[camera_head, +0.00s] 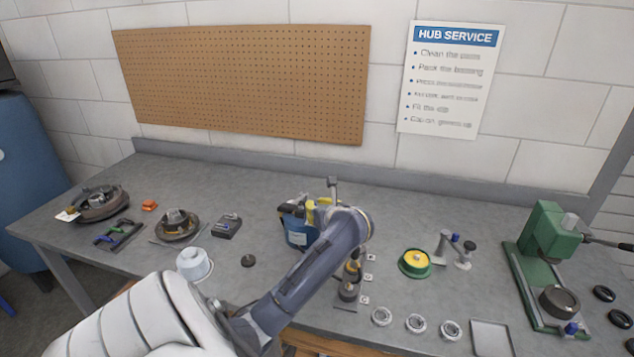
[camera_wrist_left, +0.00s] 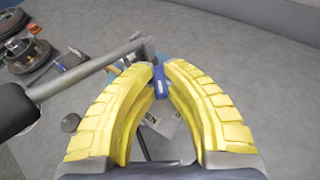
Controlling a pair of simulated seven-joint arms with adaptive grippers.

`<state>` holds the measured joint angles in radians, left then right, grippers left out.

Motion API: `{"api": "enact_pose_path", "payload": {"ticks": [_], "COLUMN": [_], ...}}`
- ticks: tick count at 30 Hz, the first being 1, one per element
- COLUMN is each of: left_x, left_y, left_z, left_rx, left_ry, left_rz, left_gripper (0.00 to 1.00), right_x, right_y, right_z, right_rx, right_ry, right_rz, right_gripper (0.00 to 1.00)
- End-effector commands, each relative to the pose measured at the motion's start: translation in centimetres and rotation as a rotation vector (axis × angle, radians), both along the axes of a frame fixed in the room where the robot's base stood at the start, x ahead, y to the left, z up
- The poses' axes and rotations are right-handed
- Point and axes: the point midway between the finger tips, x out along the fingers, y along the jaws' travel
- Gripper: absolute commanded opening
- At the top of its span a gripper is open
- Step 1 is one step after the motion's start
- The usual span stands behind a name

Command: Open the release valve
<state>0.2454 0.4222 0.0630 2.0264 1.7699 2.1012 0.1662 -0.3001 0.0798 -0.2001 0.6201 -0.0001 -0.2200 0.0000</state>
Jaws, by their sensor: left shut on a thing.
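My left gripper (camera_head: 318,207) is over the blue container (camera_head: 297,235) near the middle of the bench. Its yellow fingers show large in the left wrist view (camera_wrist_left: 160,72). They are closed on a small blue part (camera_wrist_left: 160,84) between their tips, which looks like a valve handle; I cannot tell how far it is turned. A grey metal bar (camera_wrist_left: 92,70) runs beside the fingers in the wrist view. My forearm and the fingers hide much of the container. My right gripper is not in view.
A white tub (camera_head: 194,264) and a dark hub (camera_head: 176,222) stand to the left. A green dish with yellow contents (camera_head: 415,262), metal rings (camera_head: 416,324) and a green press (camera_head: 545,245) are to the right. The bench's back strip is clear.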

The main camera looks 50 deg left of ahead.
Motion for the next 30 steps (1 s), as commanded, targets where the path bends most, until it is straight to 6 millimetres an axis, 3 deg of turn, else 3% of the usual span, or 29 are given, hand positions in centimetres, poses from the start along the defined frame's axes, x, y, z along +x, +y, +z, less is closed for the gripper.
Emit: {"api": "enact_pose_path", "payload": {"ticks": [20,21,24,27,30], "left_x": [0.04,0.04,0.03,0.03,0.02], "left_y": [0.11,0.11,0.09,0.07,0.06], "left_z": [0.25,0.26,0.22,0.16,0.12], "left_rx": [0.005,0.005,0.004,0.003,0.003], "left_ry": [-0.003,-0.003,-0.002,-0.002,-0.002], "left_rz": [0.000,0.000,0.000,0.000,0.000], "left_gripper": [0.00,0.15,0.27,0.38,0.38], "right_x": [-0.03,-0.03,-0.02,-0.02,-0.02], "right_y": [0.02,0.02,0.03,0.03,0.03], "right_z": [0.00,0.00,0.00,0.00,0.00], "right_rx": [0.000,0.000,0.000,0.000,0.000], "right_ry": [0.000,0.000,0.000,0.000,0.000], "right_rz": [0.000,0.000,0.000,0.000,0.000], "right_gripper": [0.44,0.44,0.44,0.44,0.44]}}
